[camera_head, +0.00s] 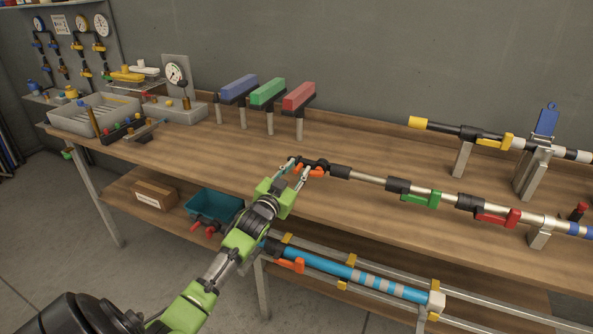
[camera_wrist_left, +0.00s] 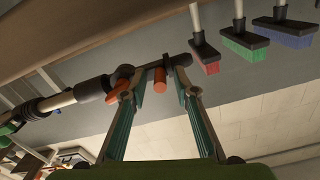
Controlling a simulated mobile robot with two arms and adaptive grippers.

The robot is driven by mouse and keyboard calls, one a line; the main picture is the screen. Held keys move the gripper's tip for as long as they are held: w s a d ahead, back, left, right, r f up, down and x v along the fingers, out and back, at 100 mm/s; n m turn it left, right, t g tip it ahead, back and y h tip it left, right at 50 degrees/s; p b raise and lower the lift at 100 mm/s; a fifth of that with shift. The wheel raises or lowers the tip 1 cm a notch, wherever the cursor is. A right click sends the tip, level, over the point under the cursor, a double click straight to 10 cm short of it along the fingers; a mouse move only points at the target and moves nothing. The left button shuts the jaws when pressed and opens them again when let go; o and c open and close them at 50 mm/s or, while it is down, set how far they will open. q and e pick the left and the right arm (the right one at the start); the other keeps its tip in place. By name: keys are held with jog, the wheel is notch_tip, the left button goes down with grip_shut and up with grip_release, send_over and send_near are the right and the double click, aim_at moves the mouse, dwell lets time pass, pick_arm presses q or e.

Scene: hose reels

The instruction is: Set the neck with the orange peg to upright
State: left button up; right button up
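A long pipe (camera_head: 370,179) in metal and black lies along the table's front. Its left end is a dark neck (camera_head: 322,163), which also shows in the left wrist view (camera_wrist_left: 150,68); it lies roughly in line with the pipe. An orange peg (camera_wrist_left: 160,78) sticks out from the neck, and an orange lever (camera_wrist_left: 118,91) sits beside it. My left gripper (camera_head: 300,168) is at the neck. In the left wrist view its fingers (camera_wrist_left: 155,75) are spread on either side of the peg, with gaps. I cannot tell whether either finger touches the neck. My right gripper is not in view.
A green lever (camera_head: 420,199) and red lever (camera_head: 497,217) sit further along the pipe. A second pipe (camera_head: 445,128) stands on supports behind. A blue pipe (camera_head: 330,270) lies below. The table's middle is clear.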

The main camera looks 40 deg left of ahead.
pick_arm(q)
grip_shut()
